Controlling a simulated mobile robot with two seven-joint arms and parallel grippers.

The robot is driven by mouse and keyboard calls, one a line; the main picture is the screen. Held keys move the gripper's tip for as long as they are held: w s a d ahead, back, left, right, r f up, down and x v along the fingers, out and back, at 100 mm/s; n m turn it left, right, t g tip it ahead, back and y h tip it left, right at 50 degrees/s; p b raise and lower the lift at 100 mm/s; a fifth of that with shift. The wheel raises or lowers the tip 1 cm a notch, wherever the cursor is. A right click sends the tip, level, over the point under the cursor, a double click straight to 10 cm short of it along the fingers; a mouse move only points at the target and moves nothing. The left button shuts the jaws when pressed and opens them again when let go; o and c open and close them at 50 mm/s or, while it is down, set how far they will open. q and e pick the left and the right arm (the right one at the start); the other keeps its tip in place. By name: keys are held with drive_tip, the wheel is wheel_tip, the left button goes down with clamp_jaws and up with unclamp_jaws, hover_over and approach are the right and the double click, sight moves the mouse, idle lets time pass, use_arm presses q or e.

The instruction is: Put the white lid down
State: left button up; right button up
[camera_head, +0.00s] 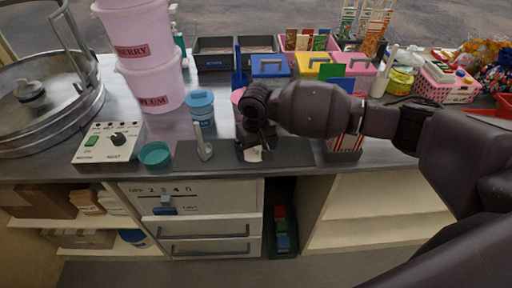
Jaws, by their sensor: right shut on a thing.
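My right arm reaches in from the right, and its gripper (258,143) is low over the dark mat at the counter's front. The gripper is shut on a small white thing, which I take to be the white lid (254,155). Only a little of it shows below the fingers, and my gripper hides the rest. I cannot tell whether it touches the mat. My left gripper is out of view.
The dark mat (292,152) runs along the counter's front edge. Pink tubs (152,85), a blue jar (201,107) and a striped box (345,145) stand nearby.

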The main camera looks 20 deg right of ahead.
sight(256, 148)
drive_tip(key=shift+f, duration=0.1)
drive_tip(key=o, duration=0.6)
drive_tip(key=shift+c, duration=0.2)
drive_tip(key=shift+r, duration=0.25)
wheel_tip(256, 148, up, 12)
drive_tip(key=p, duration=0.2)
drive_tip(key=shift+f, duration=0.15)
